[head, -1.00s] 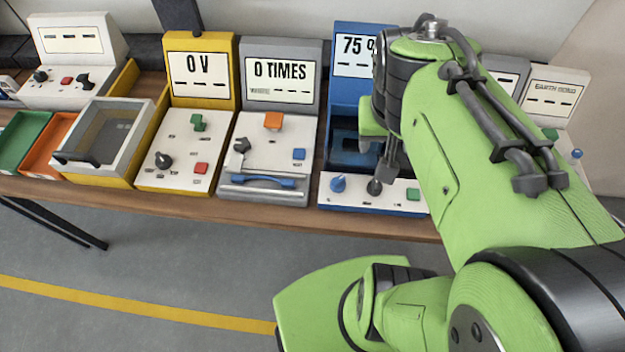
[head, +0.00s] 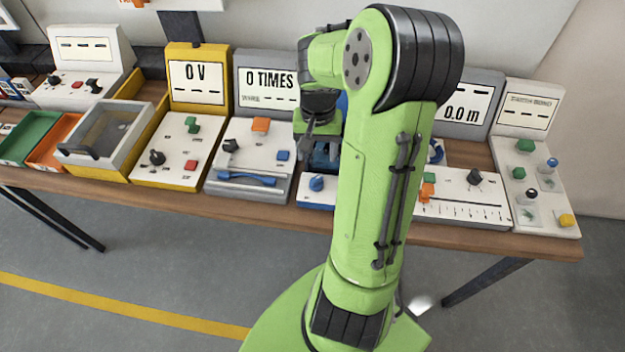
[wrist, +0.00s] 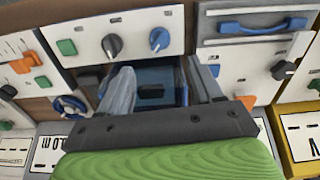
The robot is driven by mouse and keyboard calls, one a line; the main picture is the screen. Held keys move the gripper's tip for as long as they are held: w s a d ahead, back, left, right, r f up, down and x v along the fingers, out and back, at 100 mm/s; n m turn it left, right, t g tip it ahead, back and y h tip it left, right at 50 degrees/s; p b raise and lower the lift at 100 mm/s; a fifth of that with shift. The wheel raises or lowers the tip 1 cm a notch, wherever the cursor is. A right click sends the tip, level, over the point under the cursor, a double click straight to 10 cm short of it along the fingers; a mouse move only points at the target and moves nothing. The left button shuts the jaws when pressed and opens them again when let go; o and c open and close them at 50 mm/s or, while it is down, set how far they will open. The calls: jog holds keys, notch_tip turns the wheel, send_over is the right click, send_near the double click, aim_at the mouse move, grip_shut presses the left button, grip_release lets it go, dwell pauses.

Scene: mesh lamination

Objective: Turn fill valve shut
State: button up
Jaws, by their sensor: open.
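The blue tank station stands mid-table, largely hidden behind my arm in the head view. Its front panel carries a blue knob (head: 317,183), which also shows in the wrist view (wrist: 159,39). Beside it in the wrist view are a black knob (wrist: 112,45) with a pale pointer line and a green button (wrist: 67,47). I cannot read labels that tell which knob is the fill valve. My gripper (head: 308,133) is open above the tank part of this station, apart from both knobs. In the wrist view its fingers (wrist: 160,75) are spread, with nothing held between them.
To the left are the grey "0 TIMES" station (head: 245,168) with a blue handle and the yellow "0 V" station (head: 172,155). To the right are the "0.0 m" station (head: 465,205) and a white panel (head: 545,210) with several knobs. The floor in front is clear.

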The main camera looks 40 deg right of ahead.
aim_at(316, 178)
notch_tip(316, 178, down, 11)
jog(key=shift+f+b, duration=0.1)
jog(key=shift+b, duration=1.05)
jog(key=c, duration=1)
jog(key=shift+c, duration=0.2)
jog(key=n, duration=0.4)
jog(key=shift+n, duration=2)
